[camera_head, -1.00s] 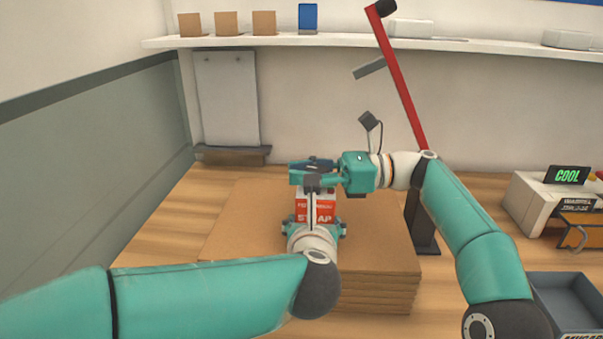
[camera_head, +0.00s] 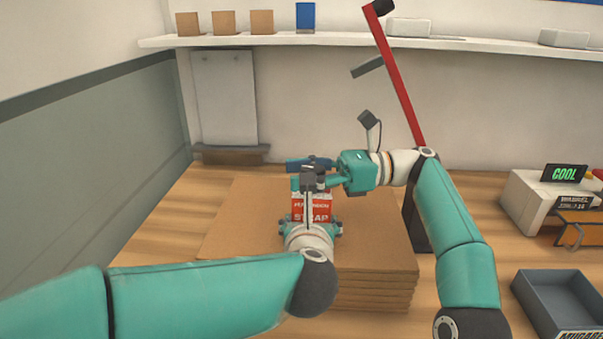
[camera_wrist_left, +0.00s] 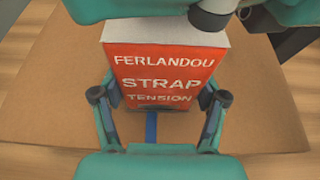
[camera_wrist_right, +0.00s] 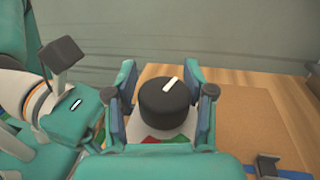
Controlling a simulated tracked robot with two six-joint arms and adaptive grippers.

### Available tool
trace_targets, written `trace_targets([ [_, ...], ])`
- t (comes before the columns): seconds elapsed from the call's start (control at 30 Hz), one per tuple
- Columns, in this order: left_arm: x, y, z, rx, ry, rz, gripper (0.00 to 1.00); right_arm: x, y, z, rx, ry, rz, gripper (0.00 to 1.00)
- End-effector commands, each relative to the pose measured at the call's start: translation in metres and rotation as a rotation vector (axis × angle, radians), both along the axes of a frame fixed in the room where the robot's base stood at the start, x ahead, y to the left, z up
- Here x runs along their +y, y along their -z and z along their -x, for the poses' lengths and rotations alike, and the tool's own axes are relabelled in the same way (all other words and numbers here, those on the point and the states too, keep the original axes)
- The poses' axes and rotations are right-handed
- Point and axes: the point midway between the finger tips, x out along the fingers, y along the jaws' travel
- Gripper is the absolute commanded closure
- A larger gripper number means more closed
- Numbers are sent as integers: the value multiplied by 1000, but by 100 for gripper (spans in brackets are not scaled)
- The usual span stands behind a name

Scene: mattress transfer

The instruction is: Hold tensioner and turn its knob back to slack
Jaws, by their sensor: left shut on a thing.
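The red and white strap tensioner (camera_wrist_left: 160,75), lettered FERLANDOU STRAP TENSION, stands on a stack of cardboard sheets (camera_head: 370,240). My left gripper (camera_wrist_left: 158,112) is shut on its lower part, one finger at each side. The tensioner's round black knob (camera_wrist_right: 165,103) with a white pointer mark shows on top in the right wrist view. My right gripper (camera_wrist_right: 160,92) has one finger on either side of the knob, with narrow gaps showing, so it looks open around it. In the head view, my right gripper (camera_head: 315,172) reaches over the tensioner from the right, and the knob is hidden.
A blue strap (camera_wrist_left: 151,127) runs below the tensioner. A red post (camera_head: 398,75) on a dark stand rises behind my right arm. A grey tray (camera_head: 565,297) and a machine with a green COOL display (camera_head: 567,173) are at right. Bare table shows left of the stack.

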Motion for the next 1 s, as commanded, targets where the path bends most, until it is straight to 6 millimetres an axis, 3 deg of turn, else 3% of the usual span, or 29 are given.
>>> trace_targets([
  [0.53, -3, 2, 1, 2, 9, -6, 97, 2, -2, -2, 4, 14, -3, 47],
  [1.0, -4, 2, 1, 2, 12, -6, 97, 3, -4, -5, 6, 136, 1, 47],
])
